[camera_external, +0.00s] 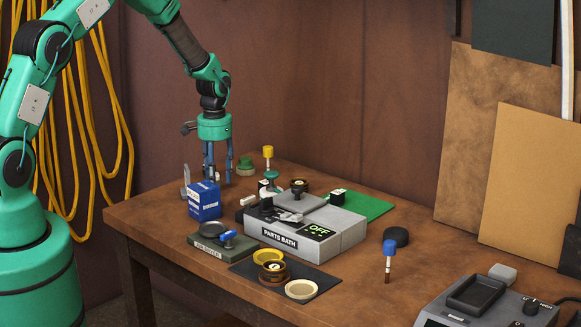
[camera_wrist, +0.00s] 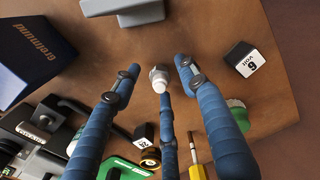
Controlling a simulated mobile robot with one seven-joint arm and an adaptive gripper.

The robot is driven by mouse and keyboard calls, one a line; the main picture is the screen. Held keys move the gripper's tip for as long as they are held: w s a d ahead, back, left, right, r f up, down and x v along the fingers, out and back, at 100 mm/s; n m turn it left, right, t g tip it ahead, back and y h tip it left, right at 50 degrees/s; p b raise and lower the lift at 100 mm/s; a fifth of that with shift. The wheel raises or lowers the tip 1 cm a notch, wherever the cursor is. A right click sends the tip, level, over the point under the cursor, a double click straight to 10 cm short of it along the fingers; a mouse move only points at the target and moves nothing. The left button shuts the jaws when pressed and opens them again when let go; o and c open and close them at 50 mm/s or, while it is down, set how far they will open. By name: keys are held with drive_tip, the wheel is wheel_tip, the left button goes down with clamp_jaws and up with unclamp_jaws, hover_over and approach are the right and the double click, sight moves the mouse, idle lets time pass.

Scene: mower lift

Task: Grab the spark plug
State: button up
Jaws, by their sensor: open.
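In the wrist view, a small pale metal and white piece (camera_wrist: 158,78), which looks like the spark plug, stands on the brown bench between my fingertips. My three-fingered blue gripper (camera_wrist: 160,72) is open around it, with fingers spread on both sides and one below it in the picture. I cannot tell whether any finger touches it. In the external view my gripper (camera_external: 218,180) points straight down over the back left of the bench, behind the blue box (camera_external: 203,201).
The parts bath (camera_external: 290,242) fills the middle bench.

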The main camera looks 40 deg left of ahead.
idle(0.4)
clamp_jaws()
drive_tip(key=shift+r, duration=0.15)
wheel_tip(320, 180, up, 10)
drive_tip(key=shift+f+p, duration=0.1)
drive_tip(key=shift+p, duration=0.35)
idle(0.7)
